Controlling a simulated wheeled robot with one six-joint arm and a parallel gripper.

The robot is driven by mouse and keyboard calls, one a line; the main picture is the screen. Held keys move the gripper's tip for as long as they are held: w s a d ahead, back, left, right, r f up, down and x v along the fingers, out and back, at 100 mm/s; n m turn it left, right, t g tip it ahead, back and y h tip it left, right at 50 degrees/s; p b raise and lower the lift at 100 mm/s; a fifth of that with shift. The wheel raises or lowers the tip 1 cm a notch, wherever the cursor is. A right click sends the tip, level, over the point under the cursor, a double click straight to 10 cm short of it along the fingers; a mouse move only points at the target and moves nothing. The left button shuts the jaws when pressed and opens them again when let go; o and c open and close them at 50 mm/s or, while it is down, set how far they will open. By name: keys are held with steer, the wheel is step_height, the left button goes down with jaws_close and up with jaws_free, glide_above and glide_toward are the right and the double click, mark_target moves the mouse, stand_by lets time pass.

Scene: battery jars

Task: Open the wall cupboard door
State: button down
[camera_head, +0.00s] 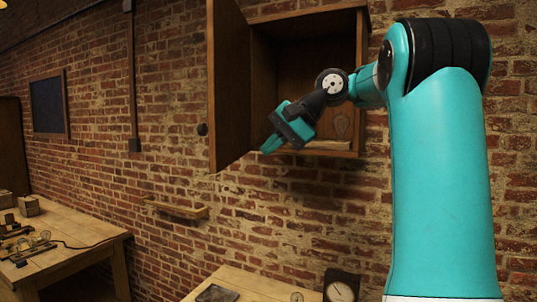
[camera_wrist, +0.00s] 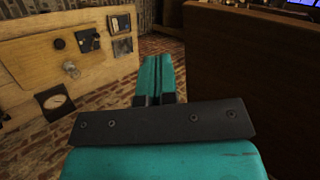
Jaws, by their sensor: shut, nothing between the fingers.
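The wooden wall cupboard (camera_head: 309,12) hangs on the brick wall in the head view. Its door (camera_head: 229,85) stands swung open to the left, with a dark round knob (camera_head: 202,129) at its outer side. The interior is visible. My gripper (camera_head: 270,146) is in front of the opening, low and just right of the door's inner face; whether it touches the door I cannot tell. In the wrist view my gripper's teal fingers (camera_wrist: 162,68) are together and empty. A large dark wooden panel (camera_wrist: 245,80), apparently the door, fills the right there.
A wooden table (camera_head: 95,232) with instruments stands at left, and another table (camera_head: 245,283) with a dial box (camera_head: 340,287) below the cupboard. A small shelf (camera_head: 178,208) is on the wall. Brick floor (camera_wrist: 175,43) shows between furniture in the wrist view.

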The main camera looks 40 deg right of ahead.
steer(key=w+a+f+b, duration=0.2)
steer(key=w+a+f, duration=0.3)
steer(key=w, duration=0.2)
steer(key=shift+w+a, duration=0.15)
steer(key=shift+a, duration=0.25)
